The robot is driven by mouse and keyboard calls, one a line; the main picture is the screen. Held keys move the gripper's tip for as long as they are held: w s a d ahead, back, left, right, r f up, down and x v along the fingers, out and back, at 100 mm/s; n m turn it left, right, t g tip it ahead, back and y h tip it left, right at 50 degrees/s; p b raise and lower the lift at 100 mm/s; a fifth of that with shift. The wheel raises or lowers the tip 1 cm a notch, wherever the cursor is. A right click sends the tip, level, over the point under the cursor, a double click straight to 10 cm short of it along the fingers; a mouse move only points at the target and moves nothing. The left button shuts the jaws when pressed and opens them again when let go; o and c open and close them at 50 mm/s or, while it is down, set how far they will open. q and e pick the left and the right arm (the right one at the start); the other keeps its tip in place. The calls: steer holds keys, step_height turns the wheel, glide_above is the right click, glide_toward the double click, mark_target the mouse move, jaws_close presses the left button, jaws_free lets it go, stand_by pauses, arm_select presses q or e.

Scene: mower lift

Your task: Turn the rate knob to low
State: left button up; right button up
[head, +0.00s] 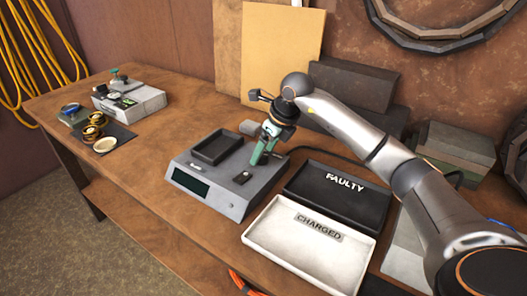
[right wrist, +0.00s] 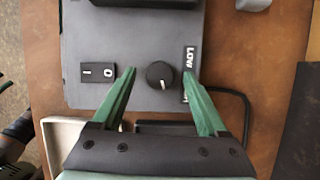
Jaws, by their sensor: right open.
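The rate knob (right wrist: 160,75) is a small round dark knob on the grey charger unit (right wrist: 220,50), seen in the right wrist view. A small pale mark shows near its lower edge. A label reading LOW (right wrist: 189,57) is to its right; a second label below it is partly covered by a finger. My right gripper (right wrist: 160,73) is open, with one green finger on each side of the knob and a gap at both sides. In the head view my right gripper (head: 258,158) points down over the charger unit (head: 210,198) and hides the knob. My left gripper is not in view.
A rocker switch (right wrist: 98,72) sits left of the knob in the right wrist view. In the head view, a black FAULTY tray (head: 320,205) and white CHARGED tray (head: 283,262) stand right of the unit. Grey boxes (head: 350,85) stand behind.

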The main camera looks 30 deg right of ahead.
steer(key=shift+w+f, duration=0.15)
steer(key=shift+f, duration=0.2)
steer(key=shift+c, duration=0.3)
jaws_close()
